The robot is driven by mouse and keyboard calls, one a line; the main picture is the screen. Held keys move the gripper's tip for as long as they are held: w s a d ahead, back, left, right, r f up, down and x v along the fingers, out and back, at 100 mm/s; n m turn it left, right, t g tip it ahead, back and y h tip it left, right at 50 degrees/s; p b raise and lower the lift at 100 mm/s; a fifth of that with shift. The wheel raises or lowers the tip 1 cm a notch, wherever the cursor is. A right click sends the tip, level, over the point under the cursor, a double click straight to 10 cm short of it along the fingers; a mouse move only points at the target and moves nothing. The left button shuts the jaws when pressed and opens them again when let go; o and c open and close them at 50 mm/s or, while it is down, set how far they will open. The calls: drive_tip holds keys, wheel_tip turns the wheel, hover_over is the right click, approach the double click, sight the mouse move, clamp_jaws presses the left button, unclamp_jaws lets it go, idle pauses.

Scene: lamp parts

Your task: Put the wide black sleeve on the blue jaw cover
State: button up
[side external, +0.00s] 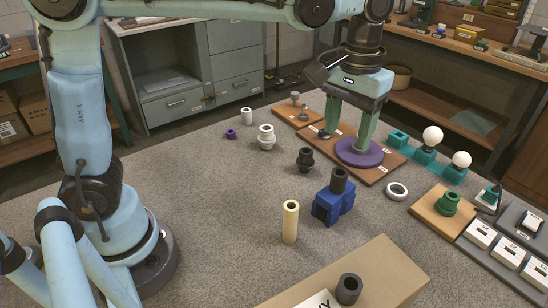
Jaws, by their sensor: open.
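A short, wide black sleeve (348,290) stands upright on the cardboard box at the front. A narrower-looking black cylinder (339,180) stands on the blue jaw cover (328,206), which is on the grey table near the middle. I cannot tell whether that cylinder is seated in it. My gripper (345,139) is open, with pale green fingers pointing down, behind the blue jaw cover. Its right finger is over a purple disc (352,157) on a wooden board. I cannot tell whether it touches the disc. No held object shows between the fingers.
A cream tube (290,222) stands left of the jaw cover. A black fitting (305,160) and white ring (397,191) are nearby. Teal holders with white bulbs (432,136) and a green part (448,203) stand right.

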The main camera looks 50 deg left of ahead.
drive_tip(key=s+a+f+m+t, duration=0.1)
drive_tip(key=s+a+f+t, duration=0.1)
drive_tip(key=s+a, duration=0.3)
drive_tip(key=s+a+f+t, duration=0.3)
drive_tip(key=s+a+t, duration=0.2)
drive_tip(key=a, duration=0.2)
drive_tip(key=shift+f+m, duration=0.2)
drive_tip(key=shift+m, duration=0.2)
